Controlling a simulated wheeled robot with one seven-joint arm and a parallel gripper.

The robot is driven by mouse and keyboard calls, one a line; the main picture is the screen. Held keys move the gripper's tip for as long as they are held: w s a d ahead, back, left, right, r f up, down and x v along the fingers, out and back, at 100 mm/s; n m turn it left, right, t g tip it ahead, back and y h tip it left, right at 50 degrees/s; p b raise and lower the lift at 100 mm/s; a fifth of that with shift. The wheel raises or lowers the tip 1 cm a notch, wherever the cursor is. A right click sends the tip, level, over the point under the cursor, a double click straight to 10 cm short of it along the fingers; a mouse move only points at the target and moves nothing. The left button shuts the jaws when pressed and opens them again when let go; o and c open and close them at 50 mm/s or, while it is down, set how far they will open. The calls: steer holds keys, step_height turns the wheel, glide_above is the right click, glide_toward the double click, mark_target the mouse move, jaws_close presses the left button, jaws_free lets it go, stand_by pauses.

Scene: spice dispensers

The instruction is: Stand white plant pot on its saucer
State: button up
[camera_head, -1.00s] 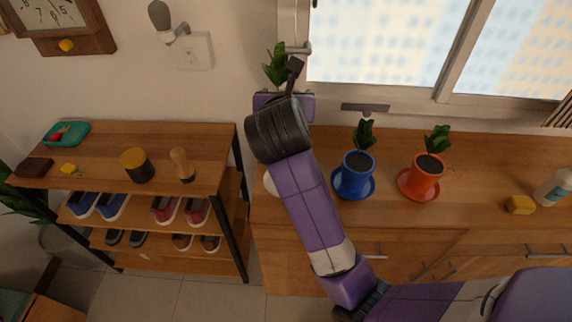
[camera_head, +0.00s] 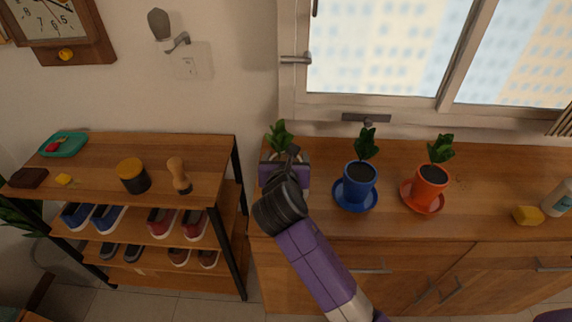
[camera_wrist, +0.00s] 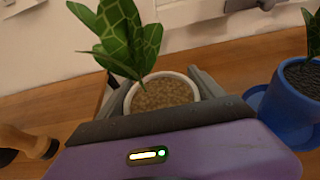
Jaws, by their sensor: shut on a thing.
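The white plant pot (camera_wrist: 162,93), with brown soil and a green leafy plant, is between the fingers of my gripper (camera_wrist: 158,84) in the wrist view. The fingers are shut on it, one on each side, and it looks roughly upright. In the head view its plant (camera_head: 279,135) shows above my gripper (camera_head: 283,160), at the left end of the wooden cabinet top (camera_head: 480,218). My gripper and wrist hide most of the pot there. The white saucer is hidden, so I cannot tell whether the pot touches it.
A blue pot (camera_head: 359,183) on a blue saucer stands just to the right. An orange pot (camera_head: 431,183) on its saucer, a yellow sponge (camera_head: 528,215) and a bottle (camera_head: 559,198) are farther right. A shoe rack (camera_head: 205,150) stands left, across a narrow gap. The window wall is behind.

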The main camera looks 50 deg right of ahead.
steer(key=shift+f, duration=0.95)
steer(key=shift+f, duration=0.1)
steer(key=o, duration=2)
steer(key=shift+f, duration=0.1)
